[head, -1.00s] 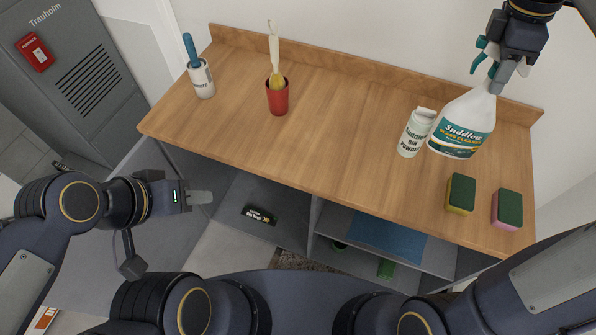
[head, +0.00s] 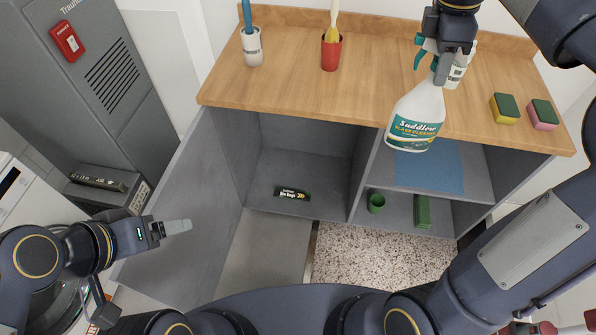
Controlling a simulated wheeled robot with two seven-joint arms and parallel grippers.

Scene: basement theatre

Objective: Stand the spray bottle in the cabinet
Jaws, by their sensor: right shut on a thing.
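My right gripper (head: 441,68) is shut on the neck of the spray bottle (head: 415,125), a white bottle with a teal label and green trigger. It holds the bottle nearly upright, slightly tilted, in front of the worktop edge and overlapping the cabinet's upper right opening. The cabinet (head: 358,178) is grey under a wooden top, with its left door (head: 180,215) swung open. Its right side has a shelf with a blue mat (head: 430,168). My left gripper (head: 178,227) is in front of the open door, seen side-on; its opening cannot be judged.
On the worktop stand a white cup (head: 253,48) with a blue-handled brush, a red cup (head: 331,52) with a brush, a partly hidden white container (head: 458,68) and two sponges (head: 505,108). A bin bags box (head: 292,194), green cup (head: 376,203) and green box (head: 422,212) lie inside the cabinet.

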